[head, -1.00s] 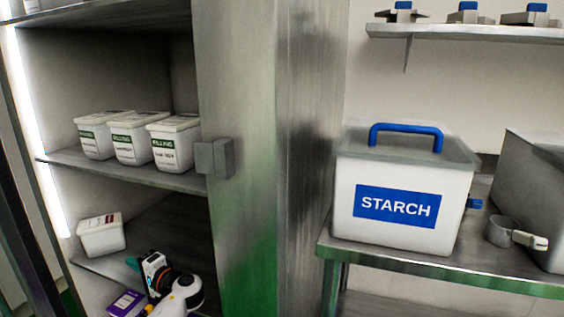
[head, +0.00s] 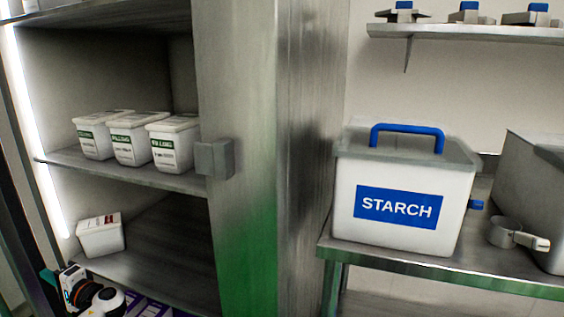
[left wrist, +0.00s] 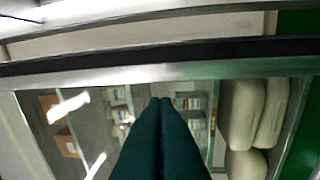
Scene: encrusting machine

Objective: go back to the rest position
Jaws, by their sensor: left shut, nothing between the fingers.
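My left gripper (head: 48,279) is at the lower left of the head view, in front of the lower part of the open cabinet. Its dark teal fingers (left wrist: 160,104) point up the middle of the left wrist view, pressed together and empty. My right gripper is in neither view.
An open cabinet (head: 120,178) holds three white filling tubs (head: 131,139) on one shelf and another white tub (head: 101,236) below. Purple packages (head: 145,305) lie at the bottom, partly behind my left arm. A starch bin (head: 400,180) stands on the steel table (head: 465,276) at right.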

